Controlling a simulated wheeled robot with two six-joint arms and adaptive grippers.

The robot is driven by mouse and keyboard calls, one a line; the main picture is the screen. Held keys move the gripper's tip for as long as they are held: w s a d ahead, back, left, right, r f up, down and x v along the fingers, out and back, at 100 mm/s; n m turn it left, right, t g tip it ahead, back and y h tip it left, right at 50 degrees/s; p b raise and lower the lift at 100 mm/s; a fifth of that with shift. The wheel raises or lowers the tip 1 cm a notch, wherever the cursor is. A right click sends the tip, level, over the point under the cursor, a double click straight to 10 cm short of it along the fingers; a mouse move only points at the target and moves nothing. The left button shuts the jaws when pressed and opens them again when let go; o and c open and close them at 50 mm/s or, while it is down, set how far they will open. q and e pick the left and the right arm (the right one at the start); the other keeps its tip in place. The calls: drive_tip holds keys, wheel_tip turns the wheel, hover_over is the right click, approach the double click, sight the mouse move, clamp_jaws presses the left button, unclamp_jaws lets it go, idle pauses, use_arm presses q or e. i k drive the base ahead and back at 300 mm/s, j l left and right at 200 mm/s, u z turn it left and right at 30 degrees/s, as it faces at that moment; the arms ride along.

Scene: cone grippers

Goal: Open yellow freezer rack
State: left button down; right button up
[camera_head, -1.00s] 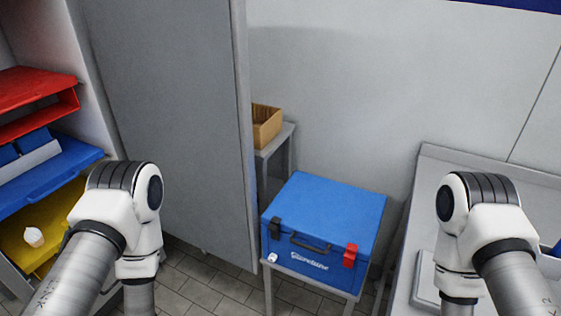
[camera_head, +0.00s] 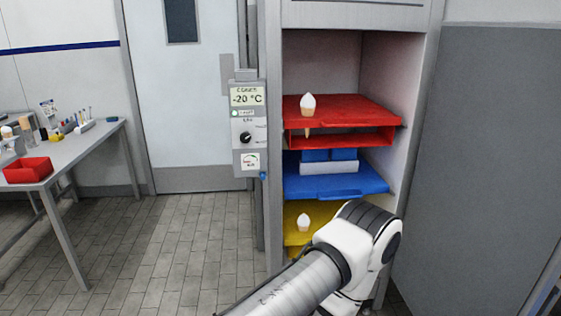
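The yellow rack (camera_head: 293,210) is the lowest visible shelf in the open freezer, below the blue rack (camera_head: 345,183) and the red rack (camera_head: 345,110). A white-topped cone (camera_head: 303,222) shows at the yellow rack. My arm covers the yellow rack's right part, so I cannot tell how far it is pulled out. Another cone (camera_head: 307,104) shows at the red rack. My other arm and gripper are not in view.
The grey freezer door (camera_head: 480,150) stands open on the right. A control panel showing -20 °C (camera_head: 247,120) is left of the shelves. A table with a red bin (camera_head: 27,170) stands at far left. The tiled floor (camera_head: 150,240) between is clear.

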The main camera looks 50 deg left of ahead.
sight(320, 213)
drive_tip(key=u, duration=1.4)
